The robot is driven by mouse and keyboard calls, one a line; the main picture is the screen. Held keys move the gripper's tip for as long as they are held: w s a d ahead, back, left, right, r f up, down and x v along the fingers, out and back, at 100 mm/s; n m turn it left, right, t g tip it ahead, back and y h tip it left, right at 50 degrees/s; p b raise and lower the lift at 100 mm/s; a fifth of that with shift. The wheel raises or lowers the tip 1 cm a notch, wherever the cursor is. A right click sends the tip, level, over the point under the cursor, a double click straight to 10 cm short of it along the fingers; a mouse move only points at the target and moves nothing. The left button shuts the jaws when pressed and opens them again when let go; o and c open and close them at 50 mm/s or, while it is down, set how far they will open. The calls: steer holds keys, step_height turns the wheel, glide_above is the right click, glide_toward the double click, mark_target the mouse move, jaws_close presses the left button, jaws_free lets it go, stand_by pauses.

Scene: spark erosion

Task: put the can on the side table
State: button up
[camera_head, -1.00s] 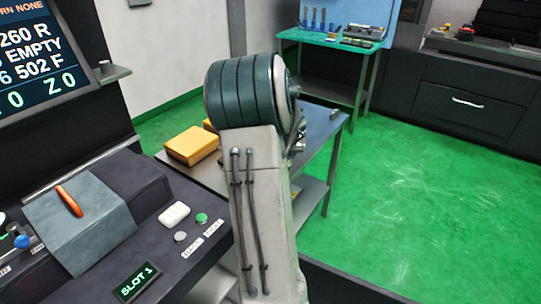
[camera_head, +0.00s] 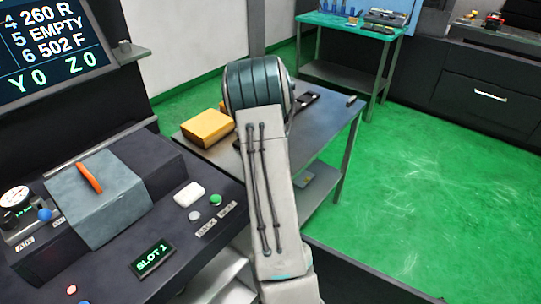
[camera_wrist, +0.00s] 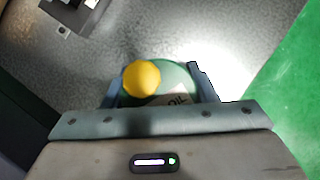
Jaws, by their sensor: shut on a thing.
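The can (camera_wrist: 185,80) is green with a yellow cap and the letters "OIL" on its label. In the wrist view it sits between the two fingers of my gripper (camera_wrist: 160,88), which is shut on it. A grey table top (camera_wrist: 225,30) lies beyond the can; I cannot tell whether the can touches it. In the head view a grey metal table (camera_head: 325,125), apparently the side table, stands behind my arm. My arm hides the can and the gripper's fingers there.
A yellow box (camera_head: 207,128) lies on the grey table's left part. A small item (camera_head: 351,100) lies at its far right corner. A dark machine console (camera_head: 130,210) stands at the left. A green-topped bench (camera_head: 345,22) stands farther back. Green floor at right is clear.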

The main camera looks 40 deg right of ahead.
steer(key=o, duration=1.1)
steer(key=shift+o, duration=0.2)
